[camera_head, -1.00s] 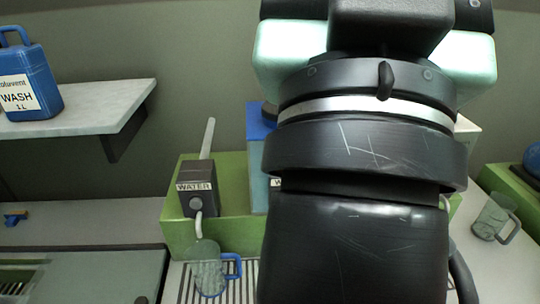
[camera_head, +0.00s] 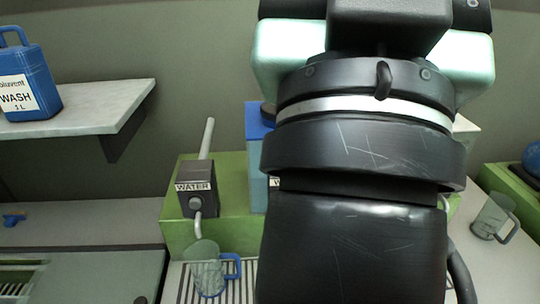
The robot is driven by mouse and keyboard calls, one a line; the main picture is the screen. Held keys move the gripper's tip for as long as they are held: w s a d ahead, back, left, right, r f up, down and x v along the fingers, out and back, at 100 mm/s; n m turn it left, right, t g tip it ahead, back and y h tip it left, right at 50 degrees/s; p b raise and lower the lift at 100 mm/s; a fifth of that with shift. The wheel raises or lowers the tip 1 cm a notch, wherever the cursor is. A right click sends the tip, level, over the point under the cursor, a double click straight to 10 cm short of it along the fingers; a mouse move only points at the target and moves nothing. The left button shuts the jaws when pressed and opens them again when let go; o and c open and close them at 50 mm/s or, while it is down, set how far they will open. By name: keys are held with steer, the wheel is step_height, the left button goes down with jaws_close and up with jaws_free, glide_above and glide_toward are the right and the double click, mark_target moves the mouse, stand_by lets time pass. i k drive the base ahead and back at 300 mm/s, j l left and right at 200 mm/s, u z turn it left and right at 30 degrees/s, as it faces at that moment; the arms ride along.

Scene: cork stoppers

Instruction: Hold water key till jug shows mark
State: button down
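The water tap is a dark box labelled WATER (camera_head: 197,190) on the front of a green block. A pale lever (camera_head: 207,138) rises from its top, leaning slightly right. Its short spout (camera_head: 198,227) points down over a clear jug with a blue handle (camera_head: 207,273). The jug stands upright on a slatted drain grate. I cannot make out its mark or a water level. My arm fills the centre and right of the view. My gripper's fingertips do not show, and nothing is seen touching the lever.
A blue WASH jug (camera_head: 27,84) stands on a pale shelf (camera_head: 95,108) at upper left. Another clear jug (camera_head: 493,216) stands at the right. The green block (camera_head: 237,205) and a blue-topped container (camera_head: 257,150) are partly hidden behind my arm. A small blue object (camera_head: 13,220) lies at left.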

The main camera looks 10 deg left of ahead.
mark_target(195, 204)
steer(key=j, duration=0.7)
steer(key=k+j+z, duration=0.1)
steer(key=j, duration=1.25)
